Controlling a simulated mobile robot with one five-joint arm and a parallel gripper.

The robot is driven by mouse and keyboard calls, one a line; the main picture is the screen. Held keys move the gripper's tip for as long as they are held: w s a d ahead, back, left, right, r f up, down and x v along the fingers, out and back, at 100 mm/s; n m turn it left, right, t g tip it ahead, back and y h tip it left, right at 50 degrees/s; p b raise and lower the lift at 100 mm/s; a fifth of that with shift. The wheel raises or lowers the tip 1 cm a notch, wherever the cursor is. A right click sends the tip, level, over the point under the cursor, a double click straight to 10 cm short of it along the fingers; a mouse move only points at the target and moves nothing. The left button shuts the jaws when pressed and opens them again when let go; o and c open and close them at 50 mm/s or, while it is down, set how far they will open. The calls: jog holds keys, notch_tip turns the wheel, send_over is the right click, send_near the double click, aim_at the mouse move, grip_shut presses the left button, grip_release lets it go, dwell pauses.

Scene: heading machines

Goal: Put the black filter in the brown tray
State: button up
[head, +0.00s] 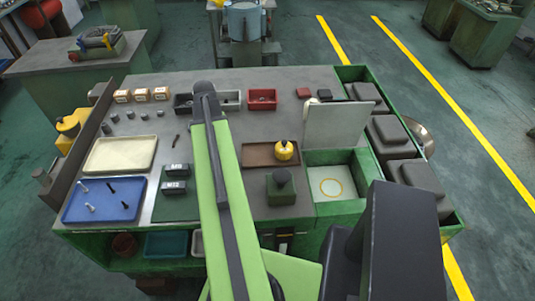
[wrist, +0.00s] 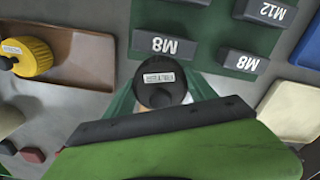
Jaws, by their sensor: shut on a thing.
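The black filter (wrist: 160,73) is a round dark piece with a white label, in the middle of the wrist view. My gripper (wrist: 160,92) is shut on it, with green fingers at its two sides. In the head view my arm hides both the filter and the fingers. The brown tray (head: 258,156) lies on the bench just right of my arm and holds a yellow round part (head: 284,151). In the wrist view the brown tray (wrist: 85,52) is at the upper left, apart from the filter. How high the filter is held, I cannot tell.
M8 and M12 blocks (head: 175,187) stand on a green mat left of my arm. A cream tray (head: 120,154) and a blue tray (head: 105,212) lie further left. A dark green block (head: 281,188) stands in front of the brown tray, whose left part is bare.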

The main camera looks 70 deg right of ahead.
aim_at(257, 156)
jog(key=shift+s+d+r, duration=0.2)
jog(key=shift+s+d, duration=0.1)
jog(key=shift+s, duration=0.2)
jog(key=s+d+r+m+p, duration=0.1)
jog(key=s+d+r+p, duration=0.15)
jog(key=s, duration=0.35)
jog(key=s+d+r+m+p, duration=0.1)
jog(key=s+d+m, duration=0.1)
jog(key=s+d, duration=0.35)
jog(key=f+b, duration=0.3)
jog(key=s+a+f+b, duration=0.1)
jog(key=f+b, duration=0.6)
jog(key=shift+s+a+f, duration=0.15)
jog(key=shift+s+f, duration=0.05)
jog(key=shift+f, duration=0.15)
jog(key=shift+r, duration=0.25)
jog(key=shift+f, duration=0.2)
jog(key=o, duration=1.5)
jog(key=shift+c, duration=0.2)
jog(key=shift+r, duration=0.1)
